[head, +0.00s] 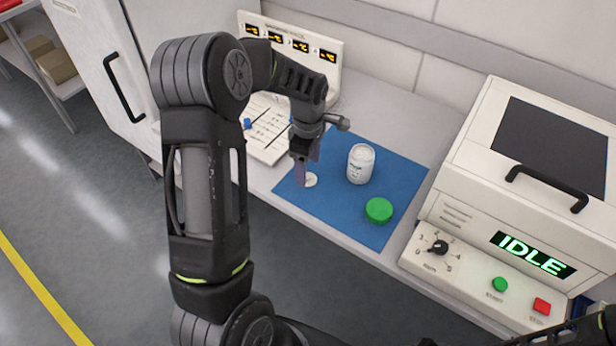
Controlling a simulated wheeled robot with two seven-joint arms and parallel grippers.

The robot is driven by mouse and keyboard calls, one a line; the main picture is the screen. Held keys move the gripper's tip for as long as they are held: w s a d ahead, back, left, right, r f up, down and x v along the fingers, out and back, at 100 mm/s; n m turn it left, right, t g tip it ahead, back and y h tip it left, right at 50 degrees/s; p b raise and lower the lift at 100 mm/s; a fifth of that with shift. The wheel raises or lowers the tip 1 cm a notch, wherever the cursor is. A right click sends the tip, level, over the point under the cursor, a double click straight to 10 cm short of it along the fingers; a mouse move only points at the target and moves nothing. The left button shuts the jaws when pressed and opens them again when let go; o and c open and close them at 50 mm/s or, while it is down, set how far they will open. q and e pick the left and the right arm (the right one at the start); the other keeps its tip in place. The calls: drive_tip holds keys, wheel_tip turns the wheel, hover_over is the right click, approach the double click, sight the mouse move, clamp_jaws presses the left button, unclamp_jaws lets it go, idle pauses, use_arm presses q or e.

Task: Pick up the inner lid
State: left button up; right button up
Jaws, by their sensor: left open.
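The inner lid (311,180) is a small, pale, flat disc lying on the blue mat (337,212), near its left edge. My left gripper (302,176) points down at the lid's left side, very close to it; I cannot tell whether it touches. It is open, with nothing visible between its fingers, and it partly hides the lid. A white labelled jar (361,164) stands upright on the mat, right of the lid. A green lid (379,210) lies on the mat in front of the jar. My right gripper is not in view; only dark arm parts show at the bottom right.
A white machine (470,165) with an IDLE display (533,254), a knob and buttons stands to the right. A panel with orange displays (290,45) stands behind, with a clipboard-like sheet (268,125) left of the mat. The mat's far right part is clear.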

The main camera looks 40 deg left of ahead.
sight(308, 178)
use_arm(q)
drive_tip(key=shift+f, duration=1.45)
drive_tip(key=c, duration=1.4)
